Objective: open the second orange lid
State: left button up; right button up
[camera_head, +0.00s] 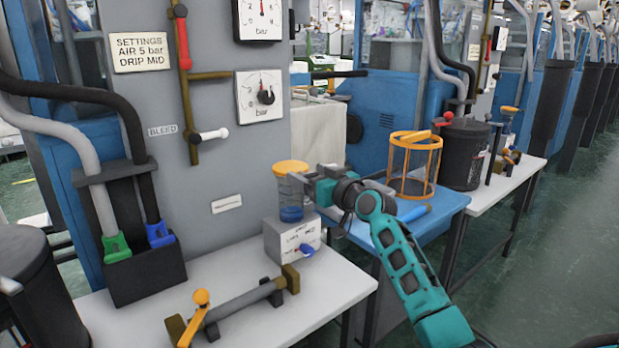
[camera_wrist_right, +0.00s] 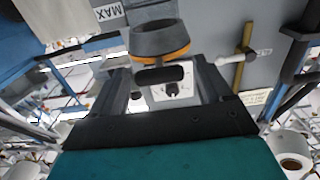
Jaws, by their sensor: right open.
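An orange lid (camera_head: 290,167) sits on top of a clear cup with blue liquid (camera_head: 291,198), which stands on a grey box on the near white table. A second orange lid (camera_head: 510,109) tops a small cup on the far table. My right gripper (camera_head: 312,182) is open, just right of the near cup, about level with its upper part. In the right wrist view, a grey round part with an orange rim (camera_wrist_right: 160,58) shows beyond and between the two fingers of the right gripper (camera_wrist_right: 163,80). I cannot tell whether they touch it. My left gripper is out of view.
A horizontal roller with an orange-knobbed lever (camera_head: 201,297) lies on the near white table (camera_head: 330,290). The grey panel with gauges (camera_head: 259,97) rises behind the cup.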

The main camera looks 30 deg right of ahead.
jog(key=shift+w, duration=0.25)
jog(key=shift+c, duration=0.4)
jog(key=shift+r, duration=0.1)
jog(key=c, duration=1.4)
